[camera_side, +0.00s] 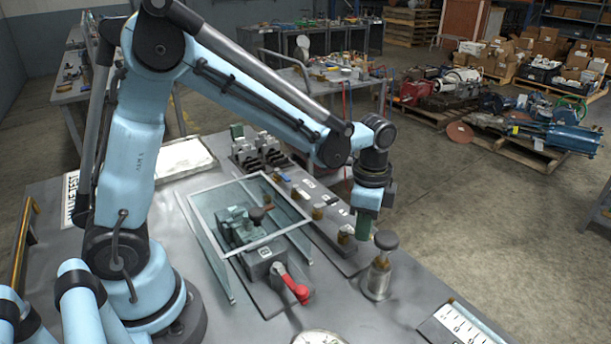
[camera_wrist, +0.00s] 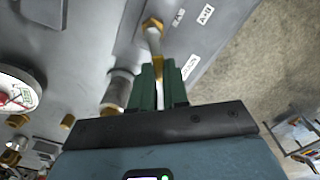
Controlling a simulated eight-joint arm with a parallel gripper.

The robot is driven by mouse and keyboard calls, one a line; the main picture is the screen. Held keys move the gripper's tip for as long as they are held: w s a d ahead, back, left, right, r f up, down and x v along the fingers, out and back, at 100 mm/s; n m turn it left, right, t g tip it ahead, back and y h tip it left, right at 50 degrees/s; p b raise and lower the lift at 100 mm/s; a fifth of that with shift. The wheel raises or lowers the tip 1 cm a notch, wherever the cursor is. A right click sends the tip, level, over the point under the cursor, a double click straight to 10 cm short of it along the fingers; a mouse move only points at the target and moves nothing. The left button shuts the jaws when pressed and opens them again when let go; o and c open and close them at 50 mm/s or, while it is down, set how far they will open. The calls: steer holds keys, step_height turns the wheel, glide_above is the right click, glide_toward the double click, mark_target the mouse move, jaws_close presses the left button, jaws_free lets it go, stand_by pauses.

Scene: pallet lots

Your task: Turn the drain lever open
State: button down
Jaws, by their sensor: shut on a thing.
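My gripper (camera_side: 365,226) points down at the right end of a row of small brass-fitted valves. In the wrist view its green fingers (camera_wrist: 161,82) are shut on a small pale lever (camera_wrist: 155,44) with a brass hex nut at its far end. This looks like the drain lever, but I cannot read a name for it. The fingers hide the lever's near end. In the side view the gripper hides the held lever.
A knob on a metal post (camera_side: 377,278) stands close to the gripper's right. A red-handled lever (camera_side: 291,286) sits on a grey block in front of a clear-walled enclosure (camera_side: 232,260). A white scale plate (camera_side: 455,326) lies at the front right.

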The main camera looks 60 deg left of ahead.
steer(key=n, duration=0.2)
steer(key=w+a+n, duration=0.1)
steer(key=n, duration=0.2)
steer(key=shift+w+a+n, duration=0.15)
steer(key=shift+a+n, duration=0.15)
steer(key=shift+w+a+n, duration=0.1)
steer(key=shift+a+n, duration=0.3)
steer(key=shift+n, duration=0.85)
steer(key=shift+w+a+n, duration=0.1)
steer(key=shift+a+n, duration=0.3)
steer(key=shift+n, duration=0.85)
steer(key=c, duration=1.1)
jaws_free()
step_height(320, 180, up, 12)
steer(key=shift+r, duration=0.1)
